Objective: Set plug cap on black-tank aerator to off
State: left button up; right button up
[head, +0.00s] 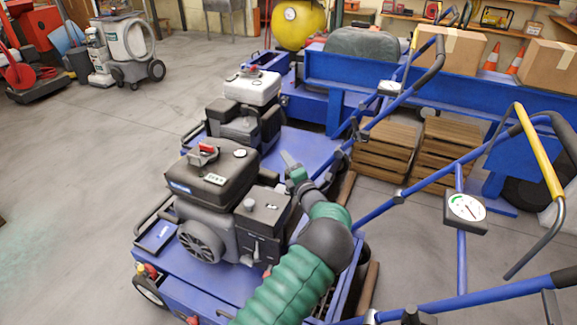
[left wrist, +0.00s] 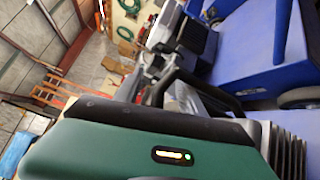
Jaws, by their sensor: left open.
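The black-tank aerator (head: 210,178) stands left of centre in the head view, with a black engine tank on a blue deck. A small red part (head: 203,150) sits on top of its tank; I cannot tell whether it is the plug cap or how it is set. My left gripper (head: 291,164) is open, just right of and behind this engine, and appears apart from it. My green left forearm rises from the bottom and hides part of the deck. My right gripper is out of view.
A white-tank aerator (head: 252,86) stands just behind. Blue handlebars with a yellow lever (head: 538,150) and a gauge (head: 465,208) cross the right side. Wooden crates (head: 385,152) and a blue bench (head: 345,70) stand behind. The floor at left is clear.

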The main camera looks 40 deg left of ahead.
pick_arm(q)
jog(key=shift+d+r, duration=0.15)
jog(key=shift+d, duration=0.15)
jog(key=c, duration=1)
grip_shut()
jog(key=shift+a, duration=0.1)
